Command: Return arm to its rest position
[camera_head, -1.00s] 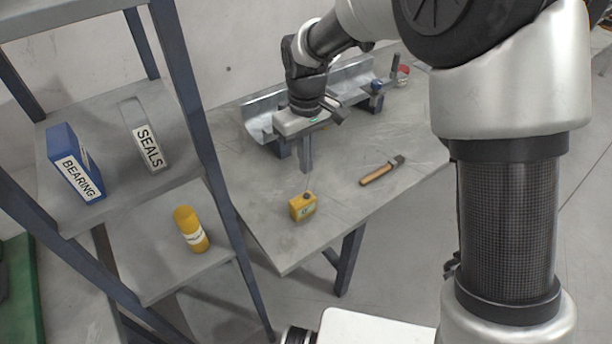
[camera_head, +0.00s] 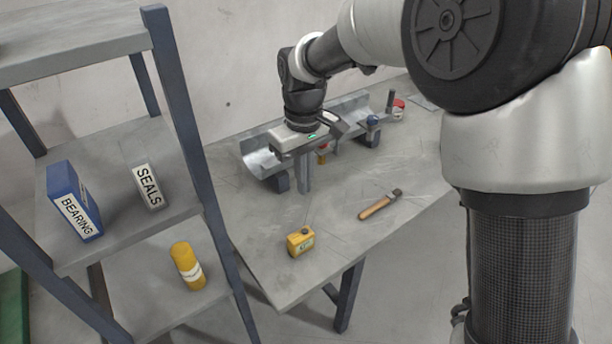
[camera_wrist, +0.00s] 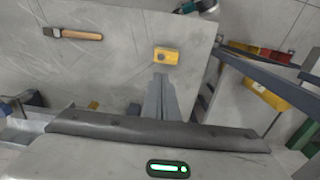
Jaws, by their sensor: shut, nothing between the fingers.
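My gripper (camera_head: 304,176) hangs over the left part of the workbench, in front of a grey metal trough (camera_head: 262,160). Its fingers point down and are shut with nothing between them. In the wrist view the closed fingers (camera_wrist: 161,84) stand over bare bench top, with the yellow box (camera_wrist: 166,56) just beyond their tips. My arm reaches in from the upper right of the head view. It hides part of the trough.
The workbench (camera_head: 270,235) also holds a yellow box (camera_head: 300,242), a wooden-handled tool (camera_head: 379,205) and a red-lidded jar (camera_head: 398,109). At the left, a shelf rack (camera_head: 190,130) carries a blue BEARING box (camera_head: 75,202), a grey SEALS box (camera_head: 147,178) and a yellow bottle (camera_head: 187,266).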

